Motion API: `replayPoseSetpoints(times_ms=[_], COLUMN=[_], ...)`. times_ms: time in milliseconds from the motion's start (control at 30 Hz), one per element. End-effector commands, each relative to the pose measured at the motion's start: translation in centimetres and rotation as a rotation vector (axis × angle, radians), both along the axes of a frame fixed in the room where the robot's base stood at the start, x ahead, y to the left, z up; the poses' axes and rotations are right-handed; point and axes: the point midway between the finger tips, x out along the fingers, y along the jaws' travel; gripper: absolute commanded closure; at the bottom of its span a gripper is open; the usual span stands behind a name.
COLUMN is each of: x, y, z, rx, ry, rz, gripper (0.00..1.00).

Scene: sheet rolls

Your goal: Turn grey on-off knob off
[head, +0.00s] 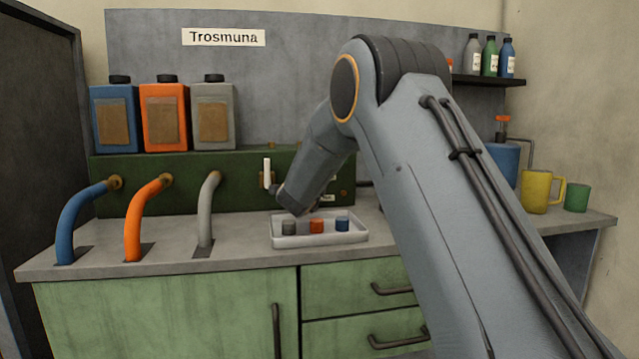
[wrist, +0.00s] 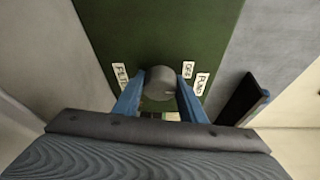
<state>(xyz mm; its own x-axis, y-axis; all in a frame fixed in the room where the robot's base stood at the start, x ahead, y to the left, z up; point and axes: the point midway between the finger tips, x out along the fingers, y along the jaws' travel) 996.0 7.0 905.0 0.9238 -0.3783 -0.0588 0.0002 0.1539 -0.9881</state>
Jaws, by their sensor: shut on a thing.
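The grey knob (wrist: 160,84) is a short round cylinder on the green panel (wrist: 150,30). In the wrist view the two blue fingers of my gripper (wrist: 160,92) are shut on it, one on each side. White labels (wrist: 187,70) sit on the panel left and right of the knob; their lettering is small and skewed. No pointer mark on the knob can be made out. In the head view my arm hides the knob and the fingertips.
A white tray (head: 320,241) with grey, orange and blue pieces lies on the counter (head: 250,258) below my wrist. A white lever (head: 267,172) stands on the panel close left of my arm. Blue, orange and grey hoses (head: 208,210) rise farther left.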

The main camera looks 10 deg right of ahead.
Motion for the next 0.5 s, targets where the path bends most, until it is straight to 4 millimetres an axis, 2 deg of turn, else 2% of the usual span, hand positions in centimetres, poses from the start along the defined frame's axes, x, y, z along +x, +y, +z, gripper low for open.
replayPoseSetpoints(times_ms=[500], x=[0.01], y=[0.02], z=[-0.03], rx=[-0.041], ry=[0.001], rz=[0.000], gripper=[0.85])
